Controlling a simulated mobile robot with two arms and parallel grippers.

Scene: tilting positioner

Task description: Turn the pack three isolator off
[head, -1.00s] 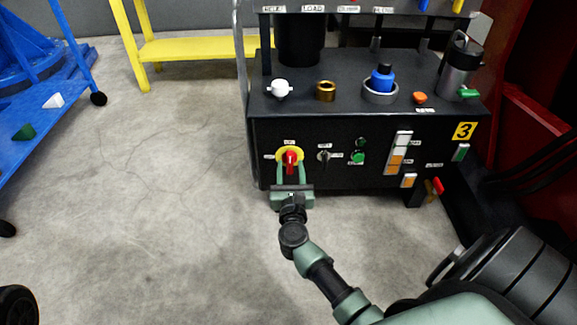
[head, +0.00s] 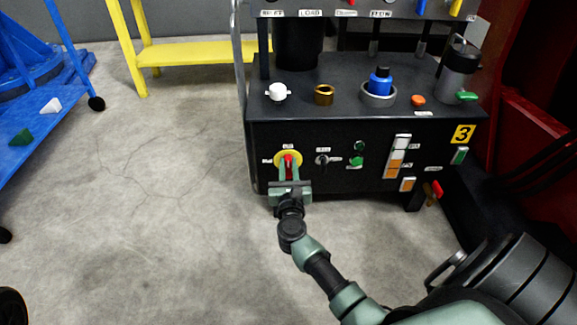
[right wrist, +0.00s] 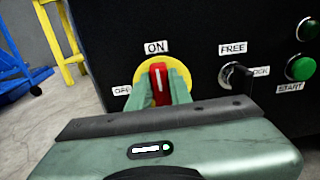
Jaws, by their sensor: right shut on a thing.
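The pack three isolator is a red handle (head: 288,160) on a yellow disc (head: 278,158), at the left of the black pack's front face. In the right wrist view the red handle (right wrist: 159,72) stands about upright, its white mark toward the ON label (right wrist: 156,47). The OFF label (right wrist: 122,90) is to its left. My right gripper (head: 289,168) is shut on the handle, one green finger on each side; the fingers hide its lower part. My left gripper is not in view.
The black pack (head: 220,0) is not fully shown; its number 3 plate (head: 463,134) is at right. A key switch (right wrist: 236,75) and green START button (right wrist: 300,68) sit right of the isolator. A yellow bench (head: 195,52) and blue cart stand left. The floor (head: 150,200) between is clear.

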